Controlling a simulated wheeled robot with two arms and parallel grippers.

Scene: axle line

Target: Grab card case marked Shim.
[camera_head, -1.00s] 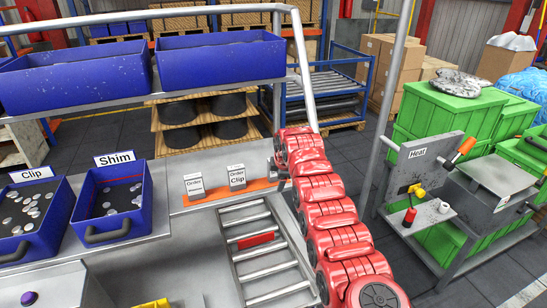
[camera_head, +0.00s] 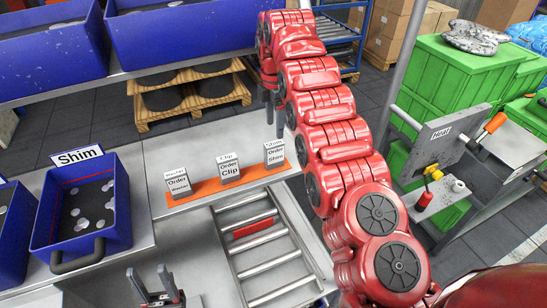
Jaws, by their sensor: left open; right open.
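The card case marked Shim (camera_head: 275,156) is a small grey holder with a white card, standing upright at the right end of an orange strip (camera_head: 205,187). Beside it to the left stand the Clip card case (camera_head: 229,170) and the Washer card case (camera_head: 177,184). My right gripper (camera_head: 273,130) is open, its dark fingers pointing down just above and behind the Shim case, apparently apart from it. My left gripper (camera_head: 148,272) is open and empty at the bottom, in front of the work surface.
A blue bin labelled Shim (camera_head: 118,200) with metal discs stands at left. Larger blue bins (camera_head: 210,30) sit on a shelf above. A roller track (camera_head: 265,270) with a red piece (camera_head: 253,227) lies in front of the cases. A Heat station (camera_head: 440,145) stands at right.

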